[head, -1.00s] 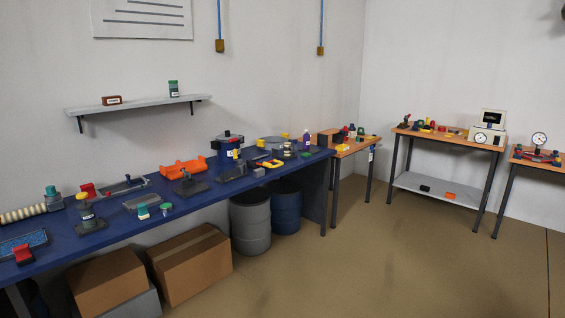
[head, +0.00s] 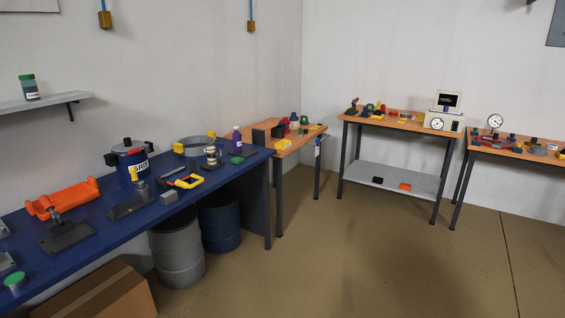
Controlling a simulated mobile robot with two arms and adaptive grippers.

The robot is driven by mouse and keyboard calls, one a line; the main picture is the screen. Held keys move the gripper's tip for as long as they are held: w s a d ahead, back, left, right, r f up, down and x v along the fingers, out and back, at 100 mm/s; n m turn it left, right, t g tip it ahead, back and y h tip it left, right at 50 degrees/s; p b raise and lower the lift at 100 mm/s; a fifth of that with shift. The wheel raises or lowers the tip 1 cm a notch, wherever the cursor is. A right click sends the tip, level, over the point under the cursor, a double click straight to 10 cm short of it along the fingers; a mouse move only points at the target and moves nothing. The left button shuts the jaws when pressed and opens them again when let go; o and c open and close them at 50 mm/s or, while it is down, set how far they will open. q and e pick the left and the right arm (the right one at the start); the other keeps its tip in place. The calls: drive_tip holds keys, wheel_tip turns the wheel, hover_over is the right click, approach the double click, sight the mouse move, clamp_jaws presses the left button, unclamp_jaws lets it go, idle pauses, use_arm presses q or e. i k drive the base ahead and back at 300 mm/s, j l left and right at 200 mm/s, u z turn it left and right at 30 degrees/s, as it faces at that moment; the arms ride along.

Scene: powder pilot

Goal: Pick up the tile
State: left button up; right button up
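I cannot make out a tile for certain in the head view. Many small items stand on the long blue bench (head: 105,222) at left and on the wooden tables beyond, and they are too small to tell apart surely. A small grey block (head: 169,198) lies near the front edge of the blue bench. A yellow block (head: 283,144) lies on the near wooden table (head: 268,131). Neither of my grippers shows in the head view.
A grey drum (head: 177,255) and a blue drum (head: 220,228) stand under the bench, with a cardboard box (head: 105,293) at the lower left. A wooden table with a lower shelf (head: 392,178) stands at the back. The brown floor (head: 370,265) in the middle is clear.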

sight(237, 160)
drive_tip(key=i, duration=0.7)
drive_tip(key=i+u, duration=0.1)
drive_tip(key=i, duration=0.6)
drive_tip(key=i+l+u, duration=0.1)
drive_tip(key=i, duration=0.6)
